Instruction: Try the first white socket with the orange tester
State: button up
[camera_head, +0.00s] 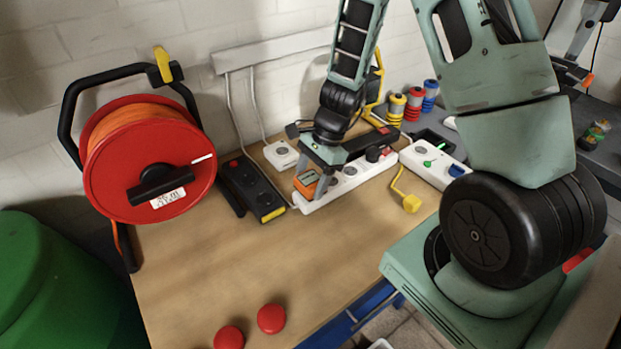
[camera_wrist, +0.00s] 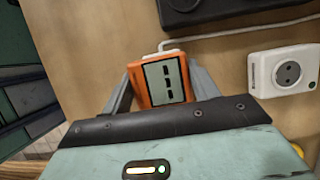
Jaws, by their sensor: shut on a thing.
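The orange tester (camera_head: 307,183) is at the left end of the long white socket strip (camera_head: 345,184). My gripper (camera_head: 316,184) is shut on it from above. In the wrist view the tester (camera_wrist: 165,80) sits between the two fingers, its grey display with dark bars facing the camera. The tester hides the strip's left-end socket, so I cannot tell whether its pins are inserted. A single white wall-type socket (camera_head: 281,154) lies behind on the bench; a white socket box (camera_wrist: 286,72) shows at the right in the wrist view.
A black power strip (camera_head: 252,189) lies left of the white strip. A red cable reel (camera_head: 150,160) stands at the left. Another white strip (camera_head: 433,163) and a yellow plug (camera_head: 411,203) are to the right. Two red knobs (camera_head: 271,318) are at the front; the bench's middle is clear.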

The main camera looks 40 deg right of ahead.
jog(key=shift+f+b, duration=0.5)
jog(key=shift+f, duration=0.1)
jog(key=o, duration=1)
jog(key=v, duration=1.7)
jog(key=shift+d+r, duration=0.15)
